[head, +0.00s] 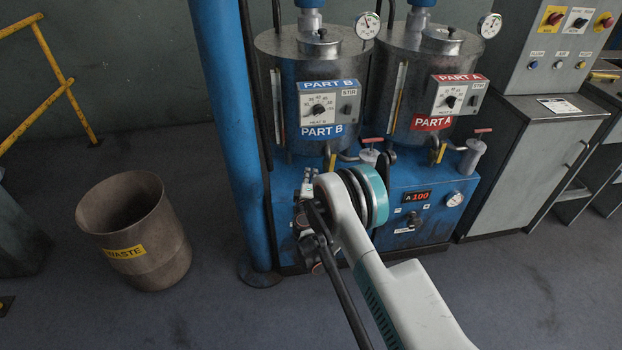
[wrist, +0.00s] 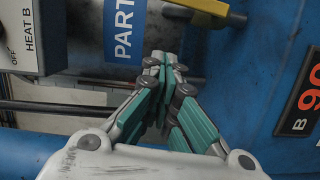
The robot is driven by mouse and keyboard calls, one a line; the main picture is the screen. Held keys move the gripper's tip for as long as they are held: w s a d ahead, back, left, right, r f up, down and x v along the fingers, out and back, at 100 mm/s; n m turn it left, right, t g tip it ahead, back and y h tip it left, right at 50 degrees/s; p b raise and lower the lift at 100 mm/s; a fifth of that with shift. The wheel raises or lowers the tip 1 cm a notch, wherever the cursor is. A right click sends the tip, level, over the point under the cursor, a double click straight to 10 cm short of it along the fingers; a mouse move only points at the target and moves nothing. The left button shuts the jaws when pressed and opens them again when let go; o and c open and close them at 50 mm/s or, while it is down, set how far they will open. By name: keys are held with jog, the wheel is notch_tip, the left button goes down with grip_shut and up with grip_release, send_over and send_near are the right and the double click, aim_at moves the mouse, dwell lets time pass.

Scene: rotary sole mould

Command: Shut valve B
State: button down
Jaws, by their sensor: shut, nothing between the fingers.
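Valve B has a yellow lever (head: 329,161), which hangs down below the PART B tank (head: 309,90) in the head view. In the wrist view the yellow lever (wrist: 207,7) lies across the top edge, partly cut off, beyond the fingertips. My gripper (wrist: 165,68) is shut and empty, its teal-padded fingers together and pointing toward the lever's area. In the head view my wrist and arm hide much of the front of the blue cabinet below valve B.
The PART A tank (head: 425,75) stands to the right with its own yellow lever (head: 437,151). A blue post (head: 226,110) rises to the left of the tanks. A waste bin (head: 135,228) stands on the floor at left. The blue cabinet (head: 425,185) carries a display reading A 100.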

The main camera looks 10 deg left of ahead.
aim_at(331, 163)
jog(key=w+d+b, duration=0.2)
jog(key=w+d, duration=0.1)
jog(key=w, duration=0.5)
jog(key=shift+d+f, duration=0.3)
jog(key=shift+s+r, duration=0.1)
